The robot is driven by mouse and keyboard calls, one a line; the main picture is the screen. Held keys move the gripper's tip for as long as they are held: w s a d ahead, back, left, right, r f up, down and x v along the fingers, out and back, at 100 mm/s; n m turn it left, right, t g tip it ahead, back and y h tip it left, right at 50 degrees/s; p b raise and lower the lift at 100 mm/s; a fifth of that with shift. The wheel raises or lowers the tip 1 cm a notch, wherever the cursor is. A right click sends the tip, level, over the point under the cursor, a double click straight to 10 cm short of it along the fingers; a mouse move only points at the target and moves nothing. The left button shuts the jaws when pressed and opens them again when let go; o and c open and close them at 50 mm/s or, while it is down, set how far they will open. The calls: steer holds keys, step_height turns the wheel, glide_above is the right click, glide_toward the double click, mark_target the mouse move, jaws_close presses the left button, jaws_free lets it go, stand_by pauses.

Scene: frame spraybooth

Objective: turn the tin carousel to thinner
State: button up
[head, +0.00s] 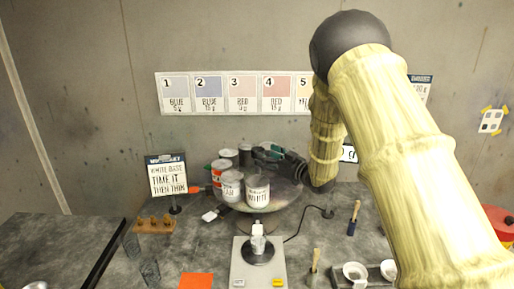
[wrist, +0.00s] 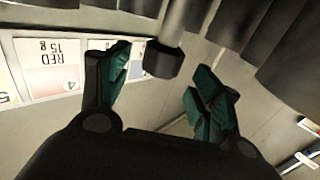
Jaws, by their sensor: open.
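The tin carousel (head: 270,213) is a round turntable on the bench with several tins on its left and front. The front tin (head: 257,192) has a label that seems to read WHITE. A pale tin (head: 231,189) stands left of it; I cannot read its label well. No label reading thinner is legible. My gripper (head: 268,153) is at the back right of the carousel, above its plate. In the wrist view my gripper (wrist: 160,72) is open, with green pads. A dark post with a blocky end (wrist: 164,58) shows between the fingers; I cannot tell whether they touch.
A scale (head: 258,262) with a small cup stands in front of the carousel. A sign (head: 167,177) is at left. A brush (head: 354,217) and pots (head: 355,271) are at right. Colour cards (head: 235,93) hang on the wall behind. My arm hides the right side.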

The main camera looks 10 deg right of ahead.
mark_target(257, 148)
steer(key=shift+p+x, duration=1.1)
steer(key=shift+x, duration=1.75)
jaws_close()
